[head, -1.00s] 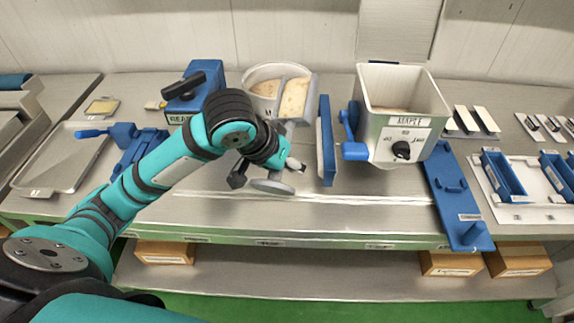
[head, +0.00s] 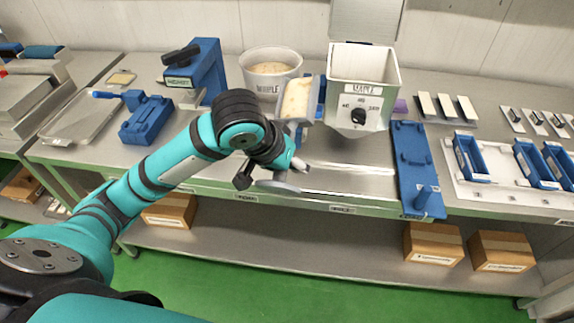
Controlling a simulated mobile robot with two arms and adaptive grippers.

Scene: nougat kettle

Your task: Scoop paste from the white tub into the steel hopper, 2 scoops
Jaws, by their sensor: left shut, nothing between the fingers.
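The white tub (head: 268,84) stands at the back of the bench with pale paste inside. The steel hopper (head: 350,98) stands to its right, open at the top, with a dial and label on its front. A grey scoop (head: 315,100) with pale paste in it is in front of the tub and left of the hopper, just above my left gripper in the picture. My right gripper is not in view.
A blue stand (head: 207,70) and a blue clamp-like fixture (head: 146,122) stand left of the tub. A long blue plate (head: 410,165) and a white tray (head: 500,190) with blue holders lie right of the hopper. Cardboard boxes (head: 433,244) sit on the lower shelf.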

